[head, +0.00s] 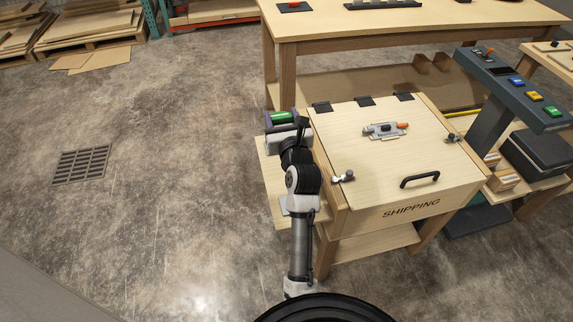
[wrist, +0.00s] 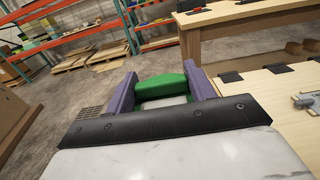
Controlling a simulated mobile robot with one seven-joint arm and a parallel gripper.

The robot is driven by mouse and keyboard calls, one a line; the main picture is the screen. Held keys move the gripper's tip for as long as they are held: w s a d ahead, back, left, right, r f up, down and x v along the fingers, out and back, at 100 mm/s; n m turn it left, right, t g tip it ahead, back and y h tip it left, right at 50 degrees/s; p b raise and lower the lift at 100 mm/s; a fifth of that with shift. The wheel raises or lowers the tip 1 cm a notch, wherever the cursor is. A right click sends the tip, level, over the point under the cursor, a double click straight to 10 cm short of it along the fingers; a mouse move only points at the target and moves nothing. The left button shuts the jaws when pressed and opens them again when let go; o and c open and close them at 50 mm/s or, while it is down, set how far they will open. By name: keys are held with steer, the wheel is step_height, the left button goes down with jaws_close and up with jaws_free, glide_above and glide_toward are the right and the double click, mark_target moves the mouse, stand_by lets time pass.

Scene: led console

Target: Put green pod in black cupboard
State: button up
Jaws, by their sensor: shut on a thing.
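My gripper (head: 281,121) is left of the wooden SHIPPING box in the head view. It is shut on the green pod (head: 283,116), holding it beside the box's back left corner. In the wrist view the green pod (wrist: 161,87) sits between the two purple fingers of my gripper (wrist: 160,80). The pod's lower part is hidden by the gripper body. I cannot make out a black cupboard in either view.
The SHIPPING box (head: 350,150) has a shut lid with a latch (head: 385,130) and black handle (head: 420,180). A wooden table (head: 420,25) stands behind it. A dark console with coloured buttons (head: 520,90) is at right. Open floor (head: 170,180) lies left.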

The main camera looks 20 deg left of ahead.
steer(key=shift+s+f+b, duration=0.1)
steer(key=shift+f+b, duration=2.45)
steer(key=shift+f, duration=7.35)
steer(key=shift+f, duration=0.2)
steer(key=o, duration=1)
steer(key=shift+o, duration=0.2)
steer(key=shift+r, duration=0.1)
